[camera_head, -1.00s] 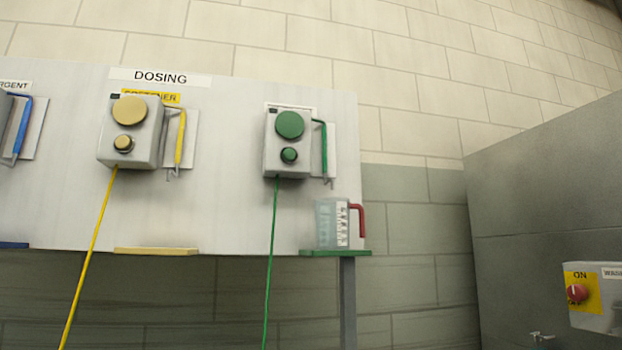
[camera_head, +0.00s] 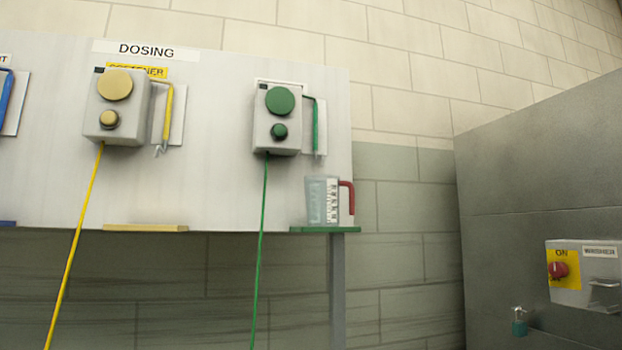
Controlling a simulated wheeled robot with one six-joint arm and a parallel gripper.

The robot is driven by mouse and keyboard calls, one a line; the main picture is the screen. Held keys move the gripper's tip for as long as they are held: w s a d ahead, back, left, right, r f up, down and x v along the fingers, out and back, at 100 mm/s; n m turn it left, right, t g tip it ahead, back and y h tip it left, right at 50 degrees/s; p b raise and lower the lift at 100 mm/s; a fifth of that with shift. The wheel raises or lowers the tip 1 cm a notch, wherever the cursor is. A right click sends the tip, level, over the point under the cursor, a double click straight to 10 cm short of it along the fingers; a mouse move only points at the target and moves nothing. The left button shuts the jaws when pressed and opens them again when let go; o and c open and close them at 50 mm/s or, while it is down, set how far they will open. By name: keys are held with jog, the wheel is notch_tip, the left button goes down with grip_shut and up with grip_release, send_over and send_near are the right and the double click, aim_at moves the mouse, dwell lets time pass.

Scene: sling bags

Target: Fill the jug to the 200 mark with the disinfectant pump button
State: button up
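A clear jug (camera_head: 322,203) with a scale on its side and a red handle stands upright on a small green shelf (camera_head: 325,230). Its fill level cannot be made out. Above and to its left, a grey pump box (camera_head: 268,144) on the white board carries a large green button (camera_head: 280,101) and a smaller green knob (camera_head: 279,131). A green spout pipe (camera_head: 316,125) bends down at its right, above the jug. No disinfectant label is readable on this box. My gripper is not in view.
A yellow-buttoned pump box (camera_head: 127,110) hangs left on the DOSING board (camera_head: 215,185), above an empty yellow shelf (camera_head: 145,227). At right, a grey partition (camera_head: 530,180) carries a switch box with a red knob (camera_head: 558,270) and a teal padlock (camera_head: 519,322).

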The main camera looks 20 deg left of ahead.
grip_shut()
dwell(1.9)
